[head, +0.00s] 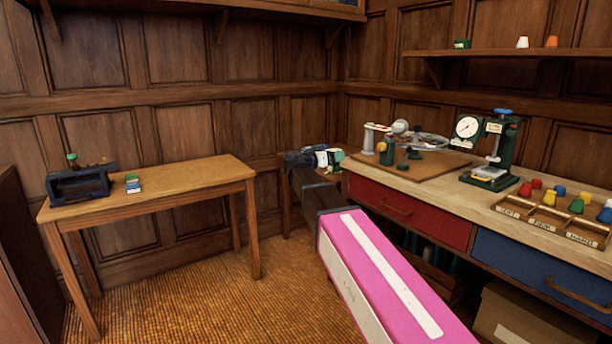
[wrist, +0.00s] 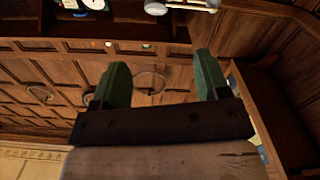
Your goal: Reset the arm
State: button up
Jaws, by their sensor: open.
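My gripper (wrist: 160,64) shows in the wrist view with its two green fingers spread wide apart. It is open, and nothing is held between the fingers. Wood panelling shows behind and between them. In the head view my pink arm link reaches in from the lower right towards the gap between the table and the workbench. The far end of my arm looks small there, and its fingers are hard to make out.
A wooden table (head: 160,183) at left carries a dark clamp-like device (head: 80,184) and a small box (head: 133,183). A workbench (head: 452,197) at right holds a dial press (head: 492,150), a board with tools, and a compartment tray (head: 548,222) with coloured pieces. Floor between is clear.

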jog(key=s+d+f+n+g+y, duration=0.1)
jog(key=s+d+f+g+y, duration=0.2)
jog(key=f, duration=0.5)
jog(key=s+d+f+n+g+y, duration=0.1)
jog(key=s+d+f+n, duration=0.2)
jog(key=f, duration=0.5)
jog(key=s+d+f+g+y, duration=0.25)
jog(key=s+f, duration=0.25)
jog(key=f, duration=0.4)
jog(key=s+f+n+g+y, duration=0.3)
jog(key=s+f+y, duration=0.5)
jog(key=s+f, duration=0.8)
jog(key=shift+s+d+f+n, duration=0.2)
jog(key=shift+s+n, duration=0.4)
jog(key=shift+s, duration=0.6)
jog(key=shift+g+y, duration=0.25)
